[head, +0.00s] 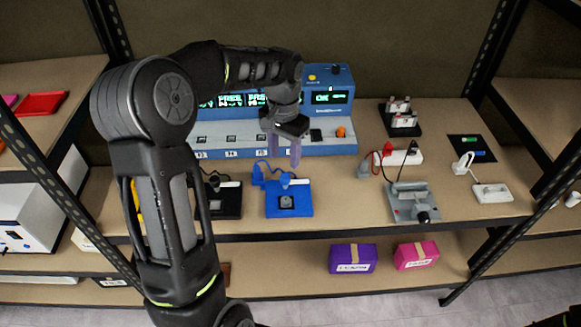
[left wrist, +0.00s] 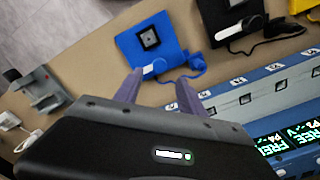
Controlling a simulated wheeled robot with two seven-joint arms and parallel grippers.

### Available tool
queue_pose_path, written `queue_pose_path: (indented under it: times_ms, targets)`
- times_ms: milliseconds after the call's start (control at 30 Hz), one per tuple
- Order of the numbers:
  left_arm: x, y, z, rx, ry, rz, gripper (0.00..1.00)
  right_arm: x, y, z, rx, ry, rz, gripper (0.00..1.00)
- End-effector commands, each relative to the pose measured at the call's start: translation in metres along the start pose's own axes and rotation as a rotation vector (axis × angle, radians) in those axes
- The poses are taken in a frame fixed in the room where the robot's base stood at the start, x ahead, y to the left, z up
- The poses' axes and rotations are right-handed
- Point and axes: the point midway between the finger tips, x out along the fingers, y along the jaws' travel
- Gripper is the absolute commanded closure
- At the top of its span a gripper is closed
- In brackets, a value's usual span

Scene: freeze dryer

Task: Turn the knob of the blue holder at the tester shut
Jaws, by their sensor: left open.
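The blue holder (head: 288,206) lies flat on the shelf in front of the blue tester (head: 325,148). The holder also shows in the left wrist view (left wrist: 133,49), just beyond my fingertips. My left gripper (head: 284,160) points down behind the holder, in front of the tester. Its purple fingers are apart and empty (left wrist: 159,79).
A black holder (head: 222,205) lies left of the blue one. A blue cable and plug (head: 258,176) sit at the holder's rear left. A grey device with a black knob (head: 410,200) stands to the right, with bare shelf between. The shelf's front edge is close.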

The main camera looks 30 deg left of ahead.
Motion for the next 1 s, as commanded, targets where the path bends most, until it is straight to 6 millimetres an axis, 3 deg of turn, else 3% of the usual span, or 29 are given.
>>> queue_pose_path:
  times_ms: [333,700,1000]
  targets:
    - [0.009,0.000,0.000,0.000,-0.001,0.000,0.53,-0.001,0.000,0.000,0.000,0.000,0.000,1.00]
    - [0.063,0.000,0.001,0.000,-0.003,0.001,0.53,-0.008,-0.002,0.001,0.002,-0.002,0.002,1.00]
    - [0.078,0.000,0.000,0.000,0.001,0.000,0.53,-0.009,-0.003,0.001,0.002,-0.003,0.003,1.00]
